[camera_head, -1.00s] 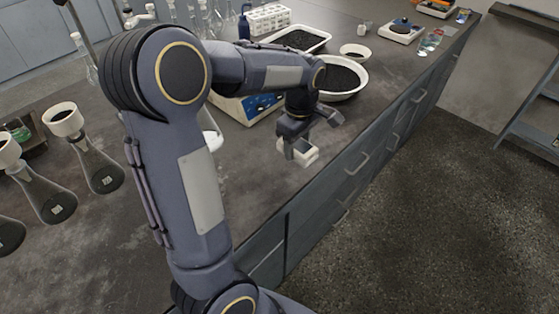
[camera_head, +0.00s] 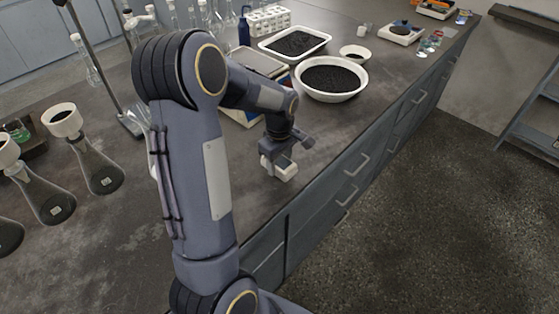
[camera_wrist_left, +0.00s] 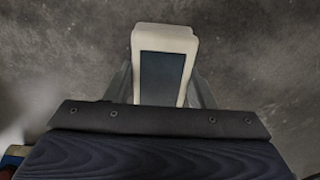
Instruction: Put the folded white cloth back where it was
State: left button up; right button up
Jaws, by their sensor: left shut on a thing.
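My right gripper is in neither view.
A white bowl of dark grains (camera_head: 332,93) and a white tray of dark grains (camera_head: 295,57) stand beyond the gripper. A boxy device (camera_head: 256,62) is behind the forearm. Flasks with funnels (camera_head: 100,172) stand at left. The bench front by the cloth is clear.

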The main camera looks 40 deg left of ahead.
pick_arm(q)
jog(key=shift+f, duration=0.15)
jog(key=o, duration=1)
jog(key=shift+o, duration=0.2)
